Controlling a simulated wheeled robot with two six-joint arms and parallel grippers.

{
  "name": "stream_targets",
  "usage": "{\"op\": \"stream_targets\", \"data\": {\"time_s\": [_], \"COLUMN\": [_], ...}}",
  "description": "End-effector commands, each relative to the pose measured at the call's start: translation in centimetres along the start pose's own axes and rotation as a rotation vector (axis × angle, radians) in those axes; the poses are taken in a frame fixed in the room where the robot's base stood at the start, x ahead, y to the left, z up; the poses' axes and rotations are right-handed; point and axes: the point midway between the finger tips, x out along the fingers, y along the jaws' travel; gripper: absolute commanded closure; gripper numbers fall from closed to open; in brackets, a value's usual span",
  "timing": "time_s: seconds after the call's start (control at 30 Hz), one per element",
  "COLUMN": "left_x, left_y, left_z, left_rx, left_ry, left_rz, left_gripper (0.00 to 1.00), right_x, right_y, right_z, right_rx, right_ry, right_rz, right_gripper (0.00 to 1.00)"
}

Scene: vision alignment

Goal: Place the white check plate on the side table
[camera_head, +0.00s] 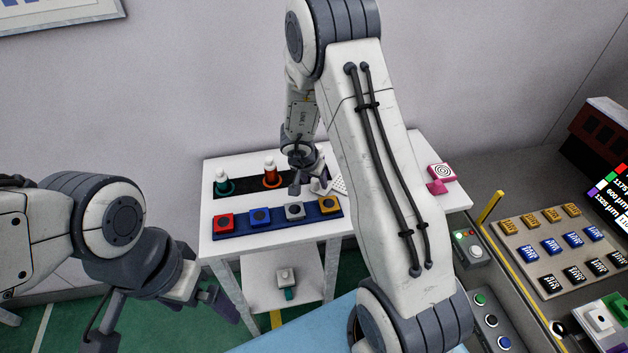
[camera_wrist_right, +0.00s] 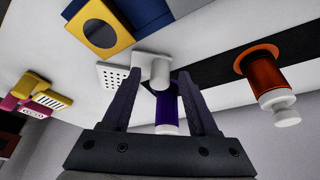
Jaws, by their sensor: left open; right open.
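The white check plate (camera_head: 341,186), dotted with small holes, lies on the white table (camera_head: 215,250), partly hidden by my right arm in the head view. In the right wrist view the plate (camera_wrist_right: 113,76) shows left of the fingers, and its white grip block (camera_wrist_right: 153,69) is at the fingertips. My right gripper (camera_head: 304,184) is open; in the wrist view its fingers (camera_wrist_right: 161,73) stand on either side of the grip block, and firm contact cannot be told. My left gripper (camera_head: 218,300) is open and empty, low at the left of the table.
A green bottle (camera_head: 222,183), an orange bottle (camera_head: 270,172) and a purple bottle (camera_wrist_right: 167,108) stand along a black strip. A blue rack (camera_head: 275,226) holds several coloured blocks. A pink target piece (camera_head: 441,174) lies at the table's right. A control console (camera_head: 545,290) stands further right.

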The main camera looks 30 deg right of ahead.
Motion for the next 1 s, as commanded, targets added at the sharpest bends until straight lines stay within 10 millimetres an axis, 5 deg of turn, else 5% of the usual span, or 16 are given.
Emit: {"op": "stream_targets", "data": {"time_s": [0.5, 1.0], "left_x": [-6.0, -6.7], "left_y": [0.4, 0.5], "left_z": [-0.3, -0.3], "left_rx": [0.000, 0.000], "left_ry": [0.000, 0.000], "left_rz": [0.000, 0.000], "left_gripper": [0.00, 0.00], "right_x": [-10.3, -11.9], "right_y": [0.0, 0.0], "right_z": [-0.2, 0.0], "right_rx": [-0.002, -0.002], "right_ry": [0.000, 0.000], "right_rz": [-0.001, 0.001], "right_gripper": [0.40, 0.40]}}
